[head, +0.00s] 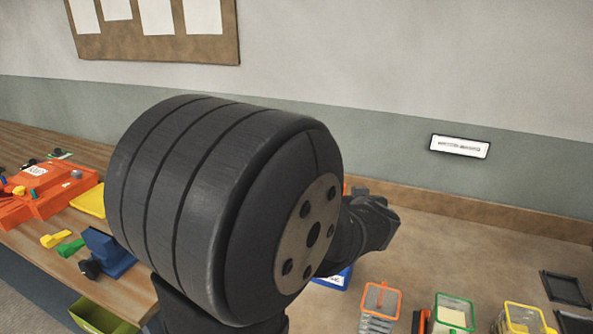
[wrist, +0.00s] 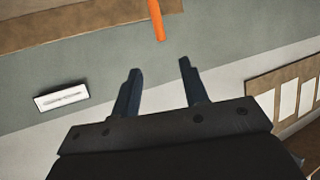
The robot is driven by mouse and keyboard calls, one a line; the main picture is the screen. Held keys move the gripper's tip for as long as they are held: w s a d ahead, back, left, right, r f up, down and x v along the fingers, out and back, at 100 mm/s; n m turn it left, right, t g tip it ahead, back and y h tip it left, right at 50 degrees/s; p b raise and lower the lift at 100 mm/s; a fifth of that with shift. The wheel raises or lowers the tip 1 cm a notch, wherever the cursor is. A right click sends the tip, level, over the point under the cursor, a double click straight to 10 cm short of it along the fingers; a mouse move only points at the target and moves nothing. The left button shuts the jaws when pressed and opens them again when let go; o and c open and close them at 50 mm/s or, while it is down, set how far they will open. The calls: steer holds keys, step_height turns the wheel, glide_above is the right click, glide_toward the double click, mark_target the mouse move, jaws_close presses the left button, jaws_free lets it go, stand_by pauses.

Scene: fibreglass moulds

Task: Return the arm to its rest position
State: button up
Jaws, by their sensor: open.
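My gripper (wrist: 159,65) shows in the wrist view with its two dark fingers apart and nothing between them. Beyond the fingertips is the grey-green and white wall (wrist: 95,65), so the gripper is raised and faces the wall. In the head view a large dark joint of my arm (head: 215,200) fills the middle and hides much of the bench. I cannot make out the fingers there.
The wooden bench (head: 460,255) carries orange moulds (head: 45,190) at the left and an orange-rimmed container (head: 381,300), a green-rimmed one (head: 454,312) and a yellow-rimmed one (head: 525,318) at the right. An orange bar (wrist: 157,20) lies beyond the fingers.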

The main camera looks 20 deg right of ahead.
steer(key=x, duration=1.7)
steer(key=shift+w, duration=0.2)
steer(key=shift+s, duration=0.1)
steer(key=v, duration=1.7)
steer(key=x, duration=1.8)
step_height(320, 180, up, 10)
steer(key=w+a+f+n+y, duration=0.1)
steer(key=w+a, duration=0.2)
steer(key=a, duration=0.4)
steer(key=shift+f, duration=0.25)
steer(key=shift+w, duration=0.1)
